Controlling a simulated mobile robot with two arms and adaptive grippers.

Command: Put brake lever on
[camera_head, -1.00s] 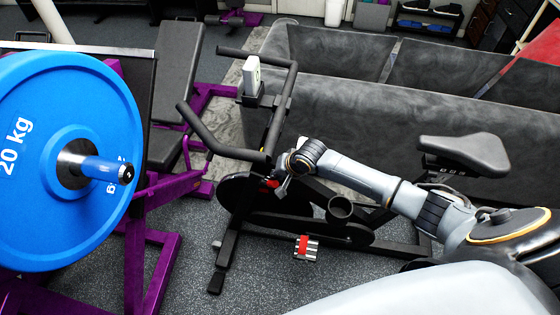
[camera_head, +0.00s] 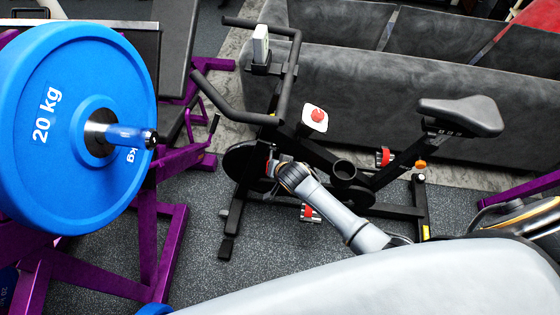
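The exercise bike (camera_head: 285,95) stands in the middle, with black handlebars at the upper left of its frame and a black seat at right. A red knob (camera_head: 317,114) on a pale plate shows on its frame behind the handlebars; I cannot tell whether this is the brake lever. My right arm comes in from the lower right. My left gripper is not in view.
A blue 20 kg plate (camera_head: 45,125) on a purple rack (camera_head: 145,235) fills the left side. A grey sofa (camera_head: 370,75) stands behind the bike. Red-marked pedals (camera_head: 310,213) stick out low on the bike. Speckled floor (camera_head: 265,250) is clear in front.

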